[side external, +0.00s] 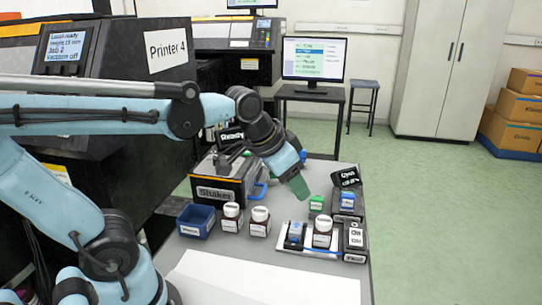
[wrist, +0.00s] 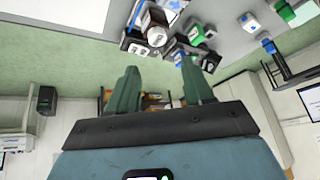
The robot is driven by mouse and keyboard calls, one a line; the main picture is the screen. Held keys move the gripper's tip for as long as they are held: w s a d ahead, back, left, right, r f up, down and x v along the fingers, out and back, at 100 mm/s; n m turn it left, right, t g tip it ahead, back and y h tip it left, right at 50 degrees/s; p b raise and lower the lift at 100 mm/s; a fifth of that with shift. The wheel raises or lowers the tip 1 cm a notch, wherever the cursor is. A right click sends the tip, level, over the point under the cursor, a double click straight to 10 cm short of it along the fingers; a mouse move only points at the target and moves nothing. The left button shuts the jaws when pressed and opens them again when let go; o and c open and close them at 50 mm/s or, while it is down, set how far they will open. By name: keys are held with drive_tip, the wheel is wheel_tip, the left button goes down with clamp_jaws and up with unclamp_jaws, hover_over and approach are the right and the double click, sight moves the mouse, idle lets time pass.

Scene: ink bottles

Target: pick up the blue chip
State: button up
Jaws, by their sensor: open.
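My gripper (side external: 298,187) is open, its green fingers pointing down above the table, behind the white tray and left of the green block. In the wrist view its two fingers (wrist: 160,75) stand apart with nothing between them. A small blue piece (side external: 347,200) sits on a dark stand at the right of the table. Another blue piece (side external: 295,231) is on a dark holder at the left of the white tray (side external: 318,254). Which of them is the blue chip I cannot tell. The wrist view shows blue bits among the items, too small to identify.
A green-and-white block (side external: 317,204) stands beside the dark stand. A bottle (side external: 323,232) stands in the tray, with an "On air" box (side external: 355,241) to its right. The front sheet (side external: 260,282) is clear.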

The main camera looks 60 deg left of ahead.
drive_tip(key=w+r+m+g, duration=0.1)
drive_tip(key=w+r+m, duration=0.15)
drive_tip(key=w, duration=0.45)
drive_tip(key=m+g, duration=0.5)
hover_over(348, 195)
wheel_tip(348, 195, down, 5)
drive_tip(key=f, duration=0.6)
drive_tip(key=shift+w+f, duration=0.15)
drive_tip(key=shift+w, duration=0.25)
drive_tip(key=shift+s+f, duration=0.15)
drive_tip(key=shift+f, duration=1.15)
drive_tip(key=shift+s+f, duration=0.15)
drive_tip(key=shift+f, duration=1.15)
clamp_jaws()
